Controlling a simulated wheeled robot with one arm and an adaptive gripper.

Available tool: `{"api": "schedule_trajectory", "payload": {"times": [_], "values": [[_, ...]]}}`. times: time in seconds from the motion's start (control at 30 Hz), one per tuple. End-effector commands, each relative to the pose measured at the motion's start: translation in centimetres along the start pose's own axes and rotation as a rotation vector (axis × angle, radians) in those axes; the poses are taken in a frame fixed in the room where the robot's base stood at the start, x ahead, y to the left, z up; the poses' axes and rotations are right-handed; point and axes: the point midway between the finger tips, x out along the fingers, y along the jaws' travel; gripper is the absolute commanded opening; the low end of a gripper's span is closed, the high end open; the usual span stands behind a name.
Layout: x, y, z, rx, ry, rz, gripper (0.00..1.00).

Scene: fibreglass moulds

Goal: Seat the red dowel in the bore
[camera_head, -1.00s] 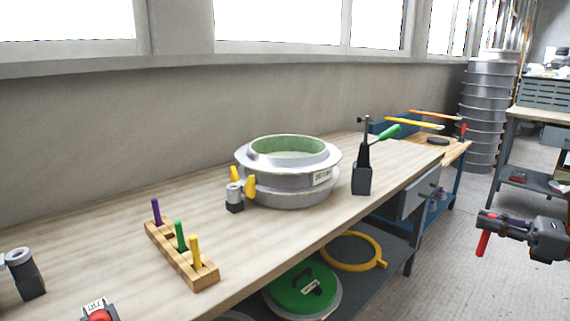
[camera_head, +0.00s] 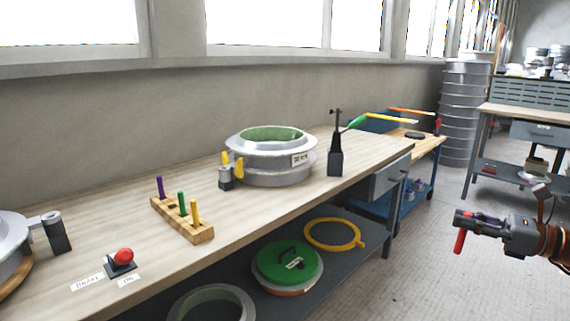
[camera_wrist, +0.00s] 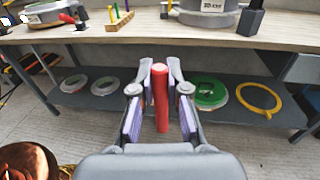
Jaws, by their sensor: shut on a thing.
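The red dowel (camera_head: 460,241) is held in my gripper (camera_head: 465,220), out over the floor to the right of the bench, and hangs slightly tilted. In the wrist view the red dowel (camera_wrist: 160,98) stands between the two fingers of my gripper (camera_wrist: 160,80), which are shut on it. I cannot tell which one is the bore; both are well apart from the dowel.
A wooden rack (camera_head: 190,225) holds purple, green and yellow dowels. A dark stand with a green-handled arm (camera_head: 335,160) is right of the middle mould. The lower shelf holds a green lid (camera_head: 275,265) and yellow ring (camera_head: 318,232).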

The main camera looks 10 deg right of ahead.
Motion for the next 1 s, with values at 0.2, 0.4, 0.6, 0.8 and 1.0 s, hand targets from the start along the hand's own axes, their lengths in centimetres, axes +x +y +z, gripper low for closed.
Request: {"api": "schedule_trajectory", "payload": {"times": [0.2,0.4,0.6,0.8,1.0], "values": [[3.6,-0.4,-1.1,0.004,0.000,0.029,0.00],[8.0,-0.9,-2.6,0.003,-0.001,0.049,0.00],[15.2,-0.5,-5.9,0.006,0.001,0.082,0.00],[23.2,1.6,-10.5,0.008,0.001,0.112,0.00],[28.7,4.3,-14.8,0.007,0.001,0.131,0.00]]}}
